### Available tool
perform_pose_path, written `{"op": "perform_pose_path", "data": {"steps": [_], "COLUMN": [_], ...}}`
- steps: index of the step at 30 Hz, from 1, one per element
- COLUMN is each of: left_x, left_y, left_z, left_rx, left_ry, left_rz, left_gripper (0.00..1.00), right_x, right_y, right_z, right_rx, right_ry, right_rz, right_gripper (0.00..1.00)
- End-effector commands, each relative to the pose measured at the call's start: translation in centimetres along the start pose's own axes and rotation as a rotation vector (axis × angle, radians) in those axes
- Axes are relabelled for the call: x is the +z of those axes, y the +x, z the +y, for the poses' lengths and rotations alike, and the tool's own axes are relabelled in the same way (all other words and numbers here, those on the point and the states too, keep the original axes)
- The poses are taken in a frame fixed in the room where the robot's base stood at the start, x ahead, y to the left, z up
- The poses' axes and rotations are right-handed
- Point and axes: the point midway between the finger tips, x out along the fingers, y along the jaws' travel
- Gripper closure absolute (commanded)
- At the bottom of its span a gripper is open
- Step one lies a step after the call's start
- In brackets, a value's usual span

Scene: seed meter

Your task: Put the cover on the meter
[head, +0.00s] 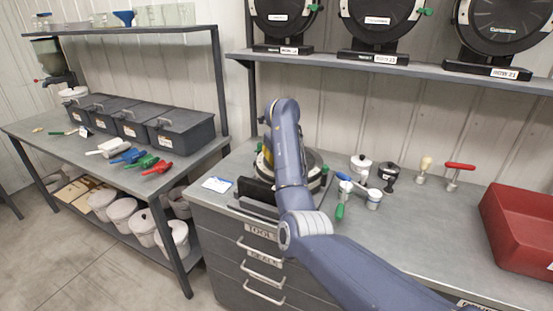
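I cannot make out a separate cover. My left gripper is out of view.
Right of the meter are blue-and-white tools (345,187), a black-knobbed part (388,176), a red-handled tool (458,168) and a red bin (525,230). A white card (217,184) lies left. Meters stand on the shelf (400,68) above. A side table (120,175) holds grey bins.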

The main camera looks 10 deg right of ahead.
Motion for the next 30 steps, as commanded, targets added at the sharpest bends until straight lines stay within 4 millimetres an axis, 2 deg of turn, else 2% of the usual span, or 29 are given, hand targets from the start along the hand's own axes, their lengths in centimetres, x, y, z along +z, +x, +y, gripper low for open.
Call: {"op": "perform_pose_path", "data": {"steps": [29, 30], "left_x": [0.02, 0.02], "left_y": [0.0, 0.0], "left_z": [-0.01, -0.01], "left_rx": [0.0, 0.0], "left_ry": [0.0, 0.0], "left_rz": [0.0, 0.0], "left_gripper": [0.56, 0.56], "right_x": [-0.03, -0.03], "right_y": [0.08, 0.08], "right_z": [-0.13, -0.12], "right_rx": [-0.002, -0.002], "right_ry": [0.0, 0.0], "right_rz": [-0.001, -0.001], "right_gripper": [1.0, 0.82]}}
